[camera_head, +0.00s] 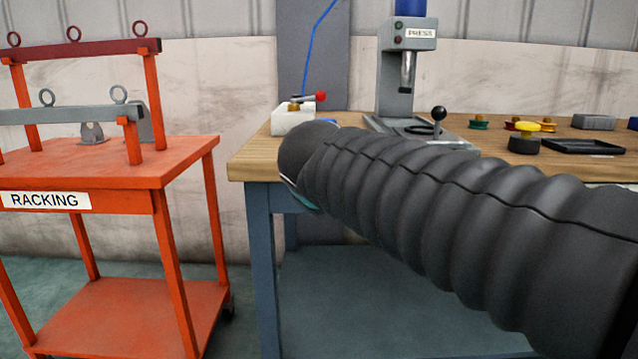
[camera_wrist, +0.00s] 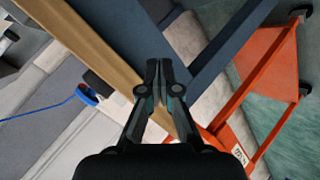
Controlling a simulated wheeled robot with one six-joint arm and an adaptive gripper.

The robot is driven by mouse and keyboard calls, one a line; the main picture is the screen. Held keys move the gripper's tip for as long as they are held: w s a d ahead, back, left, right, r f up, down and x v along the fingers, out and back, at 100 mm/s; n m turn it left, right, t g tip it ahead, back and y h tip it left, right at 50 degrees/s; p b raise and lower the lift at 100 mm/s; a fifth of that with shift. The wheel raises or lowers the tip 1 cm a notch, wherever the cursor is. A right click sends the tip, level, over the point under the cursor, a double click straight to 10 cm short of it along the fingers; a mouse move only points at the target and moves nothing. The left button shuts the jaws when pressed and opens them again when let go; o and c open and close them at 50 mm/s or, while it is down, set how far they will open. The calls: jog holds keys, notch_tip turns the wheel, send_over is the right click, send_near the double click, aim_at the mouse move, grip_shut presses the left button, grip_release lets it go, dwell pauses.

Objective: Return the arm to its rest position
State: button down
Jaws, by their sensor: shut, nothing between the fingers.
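My gripper (camera_wrist: 159,72) shows in the wrist view with its two fingers together and nothing between them. It points past the edge of the wooden-topped workbench (camera_wrist: 85,42), with the blue bench frame behind the fingertips. In the head view my dark ribbed arm crosses the right half, in front of the workbench (camera_head: 254,158). The gripper itself is hidden there behind the arm.
An orange racking cart (camera_head: 110,160) stands left of the bench, with a floor gap between them. On the bench are a press (camera_head: 400,75), a white block with a red-knobbed lever (camera_head: 292,118), a black tray (camera_head: 583,147) and several small parts.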

jog(key=s+d+f+m+g+p, duration=0.1)
jog(key=s+d+f+m+p, duration=0.1)
jog(key=s, duration=0.5)
jog(key=s+d+f+m+g+p, duration=0.2)
jog(key=s+d+f+m, duration=0.3)
jog(key=s+d, duration=0.3)
jog(key=s+d+f+m+g+p, duration=0.2)
jog(key=s+d+f+m+p, duration=0.1)
jog(key=s, duration=0.4)
jog(key=shift+s+d+f+m+y+p, duration=0.35)
jog(key=shift+d+f+m+p, duration=0.1)
jog(key=shift+d+f, duration=0.55)
